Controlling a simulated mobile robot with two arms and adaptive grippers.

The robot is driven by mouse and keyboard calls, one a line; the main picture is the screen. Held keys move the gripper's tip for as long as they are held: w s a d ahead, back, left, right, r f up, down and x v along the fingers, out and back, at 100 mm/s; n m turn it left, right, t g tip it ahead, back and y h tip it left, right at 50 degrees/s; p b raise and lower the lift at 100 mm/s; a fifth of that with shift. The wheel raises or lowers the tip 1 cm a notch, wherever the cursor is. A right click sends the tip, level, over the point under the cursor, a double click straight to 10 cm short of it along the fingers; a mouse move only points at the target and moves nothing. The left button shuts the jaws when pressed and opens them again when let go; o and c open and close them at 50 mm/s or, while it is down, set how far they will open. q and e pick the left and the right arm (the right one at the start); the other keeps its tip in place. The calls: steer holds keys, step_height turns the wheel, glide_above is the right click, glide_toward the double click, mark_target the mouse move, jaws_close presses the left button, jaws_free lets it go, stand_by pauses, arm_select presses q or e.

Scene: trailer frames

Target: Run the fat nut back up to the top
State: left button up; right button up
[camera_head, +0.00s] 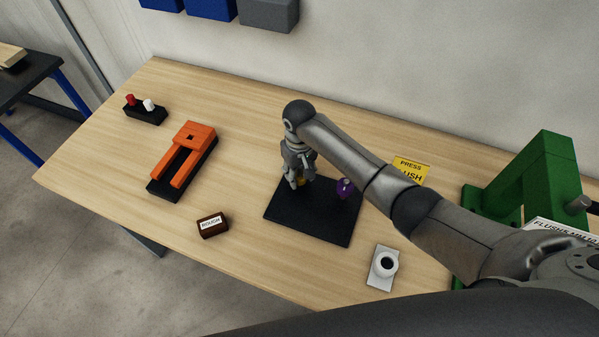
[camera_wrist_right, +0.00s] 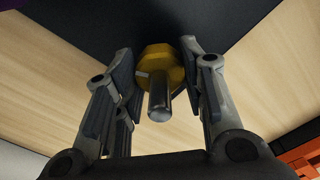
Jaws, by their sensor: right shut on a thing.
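The fat nut (camera_wrist_right: 158,62) is a yellow-gold, many-sided nut around an upright metal rod (camera_wrist_right: 160,100) in the right wrist view. The rod's end sticks out past the nut toward the camera. My right gripper (camera_wrist_right: 162,75) has its fingers on both sides of the nut and is shut on it. In the head view my right gripper (camera_head: 298,182) points down over the black base plate (camera_head: 310,226), with a bit of the yellow nut (camera_head: 299,182) between its fingers. A purple piece (camera_head: 344,188) stands on the same plate to the right. My left gripper is not in view.
On the wooden table (camera_head: 250,120) are an orange fork-shaped part (camera_head: 190,140), a brown block marked ROUGH (camera_head: 212,226), a white piece with a dark top (camera_head: 384,265) and a yellow sign (camera_head: 411,170). A green press frame (camera_head: 540,175) stands at right. A red-and-white-knobbed box (camera_head: 145,110) sits far left.

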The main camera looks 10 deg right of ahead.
steer(key=n, duration=0.5)
steer(key=shift+s+f+n, duration=0.25)
steer(key=shift+f+n, duration=0.05)
steer(key=shift+f, duration=0.05)
steer(key=n, duration=1)
steer(key=shift+n, duration=0.4)
steer(key=n, duration=0.5)
steer(key=shift+f+n+b, duration=0.1)
steer(key=shift+n+b, duration=0.2)
steer(key=n+b, duration=0.1)
steer(key=n, duration=0.4)
steer(key=n+b, duration=0.2)
steer(key=n, duration=0.4)
steer(key=shift+n+b, duration=0.3)
steer(key=n+b, duration=0.1)
steer(key=n, duration=0.2)
steer(key=shift+f+n+b, duration=0.1)
steer(key=shift+n+b, duration=0.2)
steer(key=n+b, duration=0.3)
steer(key=shift+n, duration=0.4)
steer(key=shift+b, duration=0.35)
